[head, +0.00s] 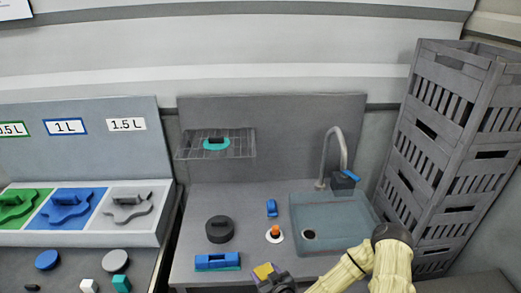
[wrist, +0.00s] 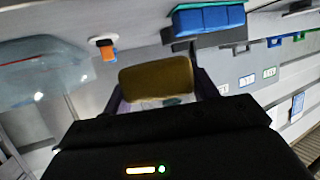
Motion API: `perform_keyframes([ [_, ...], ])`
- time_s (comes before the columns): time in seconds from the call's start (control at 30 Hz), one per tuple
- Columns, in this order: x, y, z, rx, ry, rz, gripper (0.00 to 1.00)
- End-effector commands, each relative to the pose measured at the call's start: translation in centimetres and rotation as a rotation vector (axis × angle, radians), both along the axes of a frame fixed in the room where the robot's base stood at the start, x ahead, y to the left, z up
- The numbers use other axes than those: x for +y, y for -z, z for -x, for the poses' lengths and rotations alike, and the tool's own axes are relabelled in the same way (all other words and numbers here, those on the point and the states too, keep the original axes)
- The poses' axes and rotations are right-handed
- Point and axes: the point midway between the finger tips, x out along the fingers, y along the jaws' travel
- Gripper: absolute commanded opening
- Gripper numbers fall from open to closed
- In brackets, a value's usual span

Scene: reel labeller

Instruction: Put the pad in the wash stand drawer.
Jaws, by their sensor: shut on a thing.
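The pad, a yellow-brown block (head: 263,271), is between the fingers of my gripper (head: 268,280) at the front edge of the wash stand (head: 190,262). In the wrist view the pad (wrist: 156,78) fills the space between the jaws, and my gripper (wrist: 157,95) is shut on it. The pad is held in front of the worktop, left of the sink (head: 335,222). The wash stand's front is out of the head view. I cannot make out the drawer or whether it is open; a dark bar (wrist: 205,45) below the worktop edge in the wrist view is unclear.
A blue block on a teal base (head: 217,262) stands at the worktop's front edge, close left of my gripper. Behind are a dark round weight (head: 220,229), an orange-topped knob (head: 274,234) and a small blue item (head: 271,208). Grey crates (head: 440,150) are stacked at right.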

Motion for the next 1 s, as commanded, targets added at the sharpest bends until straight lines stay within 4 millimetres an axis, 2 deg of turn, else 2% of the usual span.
perform_keyframes([
  [0.1, -3.6, 0.5, 0.4, 0.001, 0.133, 0.003, 0.33],
  [0.3, -9.1, 0.3, 1.3, -0.002, 0.32, 0.002, 0.33],
  [0.53, -13.9, -0.6, 2.6, -0.003, 0.471, 0.001, 0.33],
  [0.6, -13.8, 0.6, 2.5, -0.002, 0.468, -0.002, 0.33],
  [0.87, -13.7, 3.3, 2.5, -0.003, 0.465, -0.001, 0.33],
  [1.0, -13.7, 5.5, 2.5, -0.002, 0.464, -0.001, 0.33],
])
